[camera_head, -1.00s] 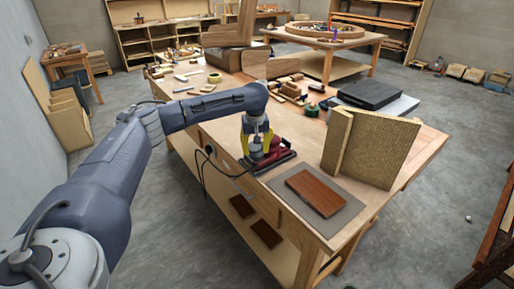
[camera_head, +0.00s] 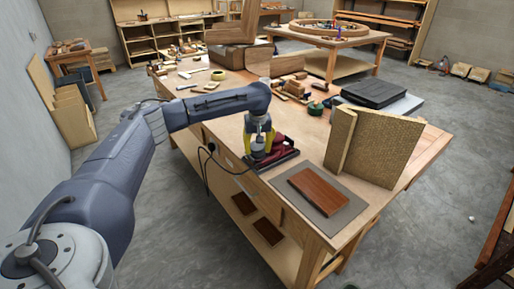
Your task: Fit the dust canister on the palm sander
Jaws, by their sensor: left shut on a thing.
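The palm sander (camera_head: 281,148) is dark red and sits on the workbench near its left edge, with a black cord hanging over the side. My left gripper (camera_head: 258,146) reaches down over it, with yellow fingers on either side of a small pale thing, probably the dust canister (camera_head: 258,154). The left gripper is shut on that thing, at the near left side of the sander. Whether the canister touches the sander or is joined to it I cannot tell at this size. My right gripper is not in view.
A reddish-brown wood board (camera_head: 318,191) lies on a grey mat (camera_head: 350,209) at the near end of the workbench (camera_head: 235,134). A textured upright panel (camera_head: 384,147) stands to the right. Wood blocks (camera_head: 293,88), a green tape roll (camera_head: 315,109) and a black case (camera_head: 375,93) lie farther back.

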